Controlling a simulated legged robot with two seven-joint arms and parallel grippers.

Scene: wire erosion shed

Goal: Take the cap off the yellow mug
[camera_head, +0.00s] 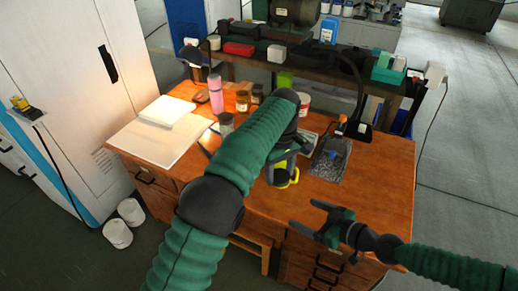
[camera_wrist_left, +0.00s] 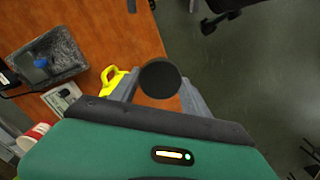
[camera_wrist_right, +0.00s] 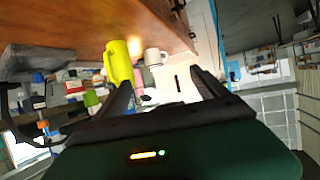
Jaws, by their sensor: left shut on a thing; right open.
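The yellow mug (camera_head: 283,180) stands near the front of the wooden desk, with its handle towards the right. Its handle (camera_wrist_left: 113,79) shows in the left wrist view, and its yellow side (camera_wrist_right: 119,62) in the right wrist view. My left gripper (camera_head: 284,164) is above the mug, its fingers shut on the round black cap (camera_wrist_left: 160,79). The cap hides the mug body from the left wrist; I cannot tell whether cap and mug touch. My right gripper (camera_head: 303,213) is open and empty, right of the mug and in front of it.
A grey tray (camera_head: 330,160) with a blue item lies right of the mug. A white mug (camera_wrist_right: 154,57) shows in the right wrist view. A pink bottle (camera_head: 216,93), jars and papers (camera_head: 150,135) are further left. The desk's right front is clear.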

